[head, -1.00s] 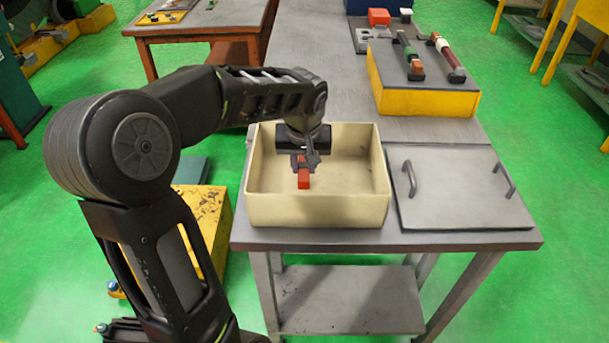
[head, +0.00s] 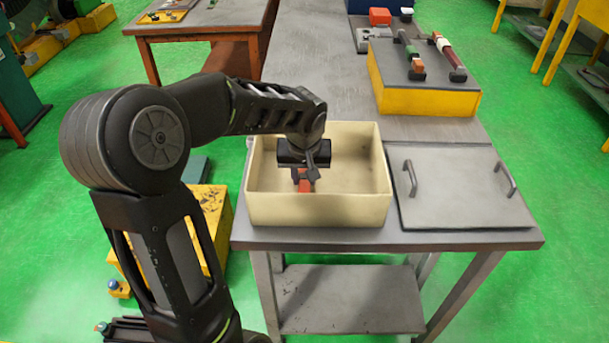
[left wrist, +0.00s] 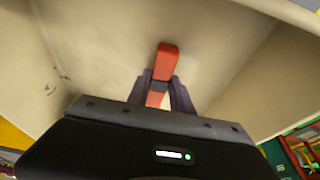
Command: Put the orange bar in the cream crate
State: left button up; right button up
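The orange bar (head: 304,185) is inside the cream crate (head: 318,210), near the front wall, which hides its lower end. My left gripper (head: 304,174) reaches down into the crate over the bar. In the left wrist view the bar (left wrist: 167,58) passes between the two fingers (left wrist: 161,86), which close on its sides at a dark band. The crate's pale inner walls and floor (left wrist: 225,50) surround it there. I cannot tell whether the bar touches the floor. My right gripper is not in view.
A grey lid-like plate with two handles (head: 460,190) lies right of the crate. A yellow box (head: 425,90) with two tool-like bars stands behind it. The grey table (head: 310,60) is clear behind the crate.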

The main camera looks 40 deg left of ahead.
pick_arm(q)
jog(key=o, duration=0.4)
jog(key=shift+r, duration=0.1)
jog(key=shift+r, duration=0.2)
jog(key=v, duration=1.2)
jog(key=shift+f, duration=0.15)
